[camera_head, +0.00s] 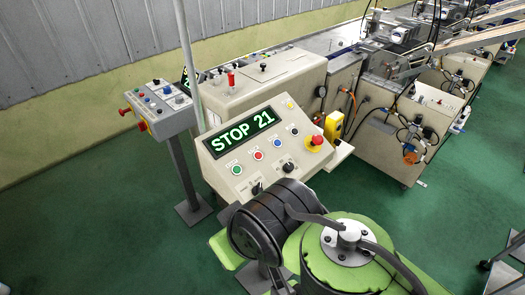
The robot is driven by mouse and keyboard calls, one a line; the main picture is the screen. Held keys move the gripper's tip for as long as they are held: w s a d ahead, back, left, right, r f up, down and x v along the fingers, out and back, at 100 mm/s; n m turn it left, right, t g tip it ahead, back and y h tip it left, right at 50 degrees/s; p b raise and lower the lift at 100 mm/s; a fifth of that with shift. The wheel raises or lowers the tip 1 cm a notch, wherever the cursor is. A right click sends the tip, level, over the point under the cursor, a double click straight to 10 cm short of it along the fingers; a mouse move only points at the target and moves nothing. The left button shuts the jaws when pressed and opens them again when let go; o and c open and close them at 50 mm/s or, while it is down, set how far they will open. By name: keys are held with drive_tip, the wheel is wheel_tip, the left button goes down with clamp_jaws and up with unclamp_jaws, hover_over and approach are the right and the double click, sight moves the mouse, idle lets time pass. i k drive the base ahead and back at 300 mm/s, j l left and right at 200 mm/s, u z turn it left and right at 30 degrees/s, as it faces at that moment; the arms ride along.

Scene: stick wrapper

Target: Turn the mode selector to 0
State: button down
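The sloped control panel (218,170) stands in the middle of the head view. Its display (243,131) reads "STOP 21" in green. Two black knobs show near its lower edge: one (288,167) at right and one (257,188) at left, close to my dark arm joint. I cannot tell which is the mode selector, and their labels and pointer positions are too small to read. My green and black arm fills the lower middle in front of the panel and hides part of its lower side. My gripper's fingers do not show.
The panel also carries a green button (237,170), a red button (257,155), a blue button (276,143) and a red emergency stop (317,141). A smaller button box (163,107) stands on a post at left. Machines extend behind and right. Green floor (90,220) is clear at left.

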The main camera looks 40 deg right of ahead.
sight(258, 189)
drive_tip(key=k+l+z, duration=0.2)
drive_tip(key=l+z, duration=0.25)
drive_tip(key=l+u, duration=0.15)
drive_tip(key=u, duration=0.25)
drive_tip(key=i+l+u, duration=0.1)
drive_tip(key=u, duration=0.3)
drive_tip(key=l+u, duration=0.15)
drive_tip(key=u, duration=0.3)
drive_tip(key=l+u, duration=0.15)
drive_tip(key=u, duration=0.25)
